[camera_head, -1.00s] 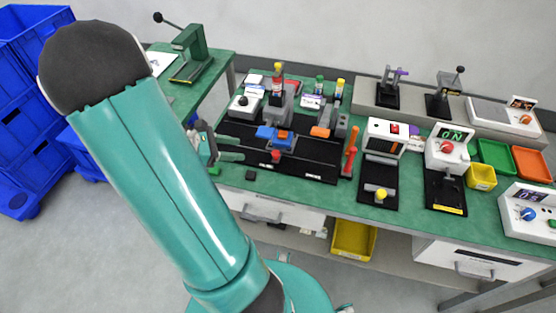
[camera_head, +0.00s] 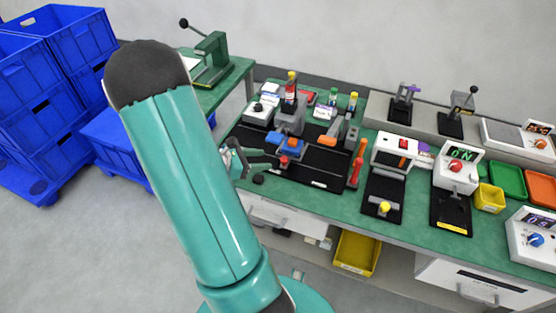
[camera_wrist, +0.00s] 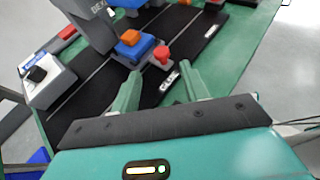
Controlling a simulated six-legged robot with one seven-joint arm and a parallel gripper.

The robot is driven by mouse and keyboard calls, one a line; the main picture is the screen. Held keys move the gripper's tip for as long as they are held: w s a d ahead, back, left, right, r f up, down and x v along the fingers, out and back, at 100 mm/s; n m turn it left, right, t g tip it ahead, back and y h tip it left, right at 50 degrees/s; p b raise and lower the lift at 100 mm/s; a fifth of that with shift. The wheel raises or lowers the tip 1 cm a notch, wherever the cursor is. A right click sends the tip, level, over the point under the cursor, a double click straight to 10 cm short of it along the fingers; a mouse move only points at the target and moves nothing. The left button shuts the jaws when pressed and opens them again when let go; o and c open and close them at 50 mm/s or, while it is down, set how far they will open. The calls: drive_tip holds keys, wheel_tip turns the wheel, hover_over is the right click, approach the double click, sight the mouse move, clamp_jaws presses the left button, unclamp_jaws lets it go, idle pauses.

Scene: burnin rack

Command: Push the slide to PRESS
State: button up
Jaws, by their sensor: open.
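The slide is a blue block (camera_wrist: 131,48) with an orange block (camera_wrist: 130,37) on top and a red knob (camera_wrist: 163,55) on its near side. It sits on a black track plate (camera_wrist: 92,88) beside the grey press (camera_wrist: 92,25). The slide (camera_head: 291,147) also shows in the head view at the press foot. My gripper (camera_wrist: 163,80) is open and empty. Its fingertips are just short of the red knob, which shows beyond the gap between them. White labels lie on the track's near edge, too small to read surely. In the head view my gripper (camera_head: 270,161) is left of the slide.
A white box with a black knob (camera_wrist: 47,80) stands left of the track. More devices, including a white switch box (camera_head: 395,150), line the green bench (camera_head: 335,196). Blue crates (camera_head: 55,100) stand at left.

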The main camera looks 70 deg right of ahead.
sight(282, 159)
drive_tip(key=x, duration=0.6)
drive_tip(key=shift+s+f, duration=0.1)
drive_tip(key=shift+s, duration=0.15)
clamp_jaws()
